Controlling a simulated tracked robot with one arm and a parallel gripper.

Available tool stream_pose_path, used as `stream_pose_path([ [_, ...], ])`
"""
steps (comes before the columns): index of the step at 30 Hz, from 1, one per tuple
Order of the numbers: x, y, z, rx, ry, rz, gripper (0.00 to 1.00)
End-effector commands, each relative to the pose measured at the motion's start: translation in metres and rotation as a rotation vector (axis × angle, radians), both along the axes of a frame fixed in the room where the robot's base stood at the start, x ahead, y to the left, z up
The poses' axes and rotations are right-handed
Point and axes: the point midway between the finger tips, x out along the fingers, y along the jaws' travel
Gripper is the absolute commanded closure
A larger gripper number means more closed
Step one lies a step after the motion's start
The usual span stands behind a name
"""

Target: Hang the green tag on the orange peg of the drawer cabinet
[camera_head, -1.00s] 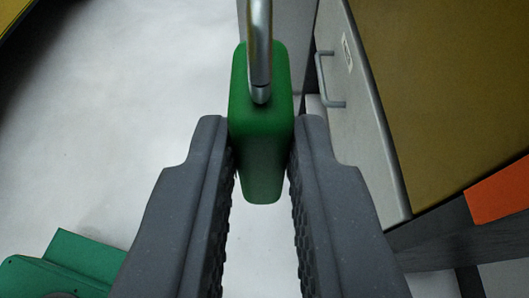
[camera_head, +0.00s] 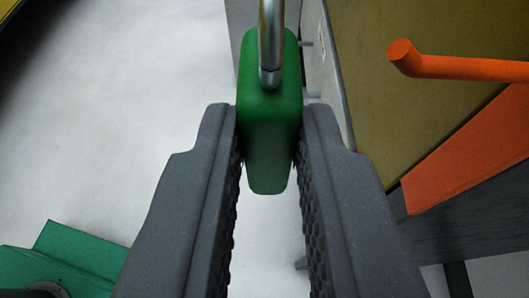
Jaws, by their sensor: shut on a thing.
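The green tag (camera_head: 270,130) is held between the two grey fingers of my gripper (camera_head: 270,145), in the middle of the view. A metal loop or shackle (camera_head: 271,40) rises from its top and runs out of the upper edge. The orange peg (camera_head: 455,67) sticks out toward the left at the upper right, apart from the tag and to its right. Its rounded tip is in view; its right end runs out of the picture. The drawer cabinet (camera_head: 375,95) has a yellow-brown side panel and stands to the right of the tag. Its drawer front is mostly turned away.
An orange plate (camera_head: 465,150) sits above a dark grey beam (camera_head: 480,215) at the right, below the peg. A green object (camera_head: 75,262) lies at the lower left. The pale floor (camera_head: 120,130) on the left is largely clear.

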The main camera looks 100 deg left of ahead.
Motion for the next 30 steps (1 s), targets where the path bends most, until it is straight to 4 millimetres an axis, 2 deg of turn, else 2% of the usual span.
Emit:
stream_pose_path([
  [21, 0.036, 0.009, -0.002, 0.001, -0.001, -0.001, 1.0],
  [30, 0.045, 0.011, -0.006, 0.0, -0.001, -0.001, 1.0],
])
